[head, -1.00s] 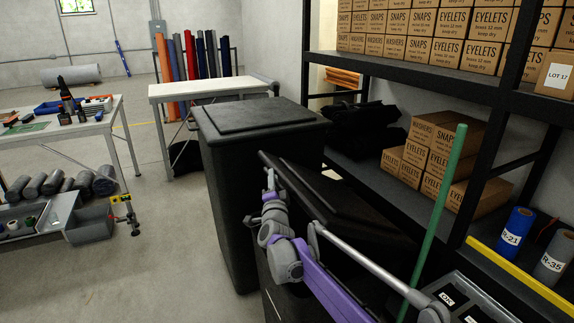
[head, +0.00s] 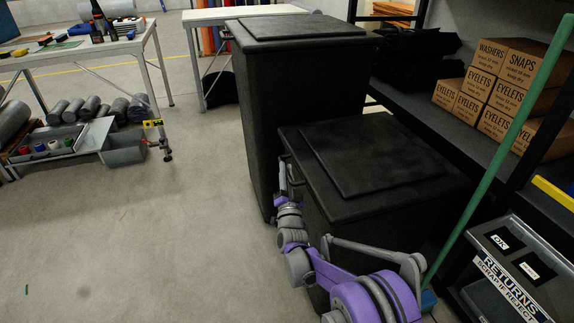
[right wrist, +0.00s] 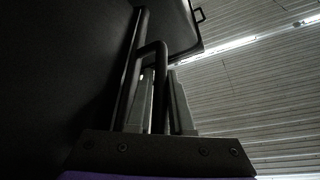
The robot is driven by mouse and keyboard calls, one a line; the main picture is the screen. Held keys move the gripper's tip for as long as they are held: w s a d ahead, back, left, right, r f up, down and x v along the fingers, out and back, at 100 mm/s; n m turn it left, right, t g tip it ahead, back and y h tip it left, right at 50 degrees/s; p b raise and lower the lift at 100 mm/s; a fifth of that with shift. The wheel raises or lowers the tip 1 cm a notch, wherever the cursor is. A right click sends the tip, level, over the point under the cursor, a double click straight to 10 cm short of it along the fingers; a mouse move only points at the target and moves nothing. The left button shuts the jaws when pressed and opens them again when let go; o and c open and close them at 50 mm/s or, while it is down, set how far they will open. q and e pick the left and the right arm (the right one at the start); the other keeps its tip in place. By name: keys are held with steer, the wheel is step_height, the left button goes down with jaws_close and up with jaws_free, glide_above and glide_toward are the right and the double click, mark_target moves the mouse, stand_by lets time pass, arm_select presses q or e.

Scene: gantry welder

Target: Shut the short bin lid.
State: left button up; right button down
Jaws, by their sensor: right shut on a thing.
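The short bin (head: 340,245) is black and stands in front of the tall bin in the head view. Its lid (head: 375,160) lies level over the bin's top with no clear gap; the dark surfaces make the seam hard to judge. My right gripper (head: 287,182) is at the lid's left edge, low beside the bin wall. In the right wrist view its fingers (right wrist: 162,105) are shut on the dark lid handle (right wrist: 152,48), a bent bar. The handle is mostly hidden by the gripper in the head view. My left gripper is out of view.
The tall black bin (head: 262,120) stands close behind, its lid down. A shelf (head: 480,145) with cartons is at the right, a green pole (head: 500,145) leans in front of it, and a returns bin (head: 510,270) stands near. Open floor (head: 180,220) lies left.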

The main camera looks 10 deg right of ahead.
steer(key=shift+f, duration=0.4)
steer(key=c, duration=0.8)
jaws_free()
steer(key=p+v, duration=0.2)
steer(key=v, duration=0.8)
steer(key=shift+s, duration=0.35)
steer(key=shift+f, duration=0.1)
